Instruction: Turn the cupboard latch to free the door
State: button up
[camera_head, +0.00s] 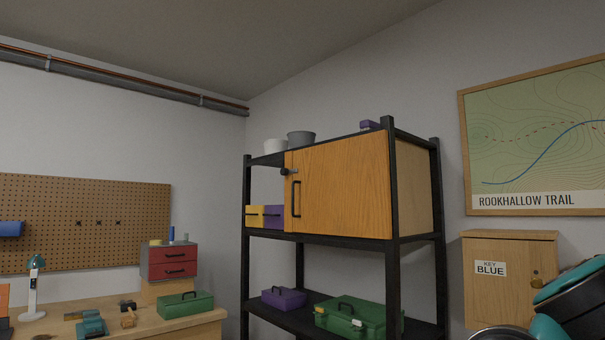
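The wooden cupboard (345,185) sits on the upper level of a black shelf rack, with its door facing me. The door looks closed. A small dark latch with a metal piece (288,171) is at the door's upper left edge. A black vertical bar handle (296,199) is below it. The latch is too small to tell its exact turn. My gripper's fingers are not in view. A teal and black part of my arm shows at the lower right, apart from the cupboard.
The black rack (393,270) holds yellow and purple bins, a purple box and a green toolbox (350,315). A small wall cabinet labelled "KEY BLUE" (508,290) hangs at right. A cluttered workbench (205,320) stands at left. Space before the cupboard door looks clear.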

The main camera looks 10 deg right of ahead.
aim_at(285, 171)
jog(key=u, duration=1.1)
jog(key=i, duration=3.1)
jog(key=z, duration=1.95)
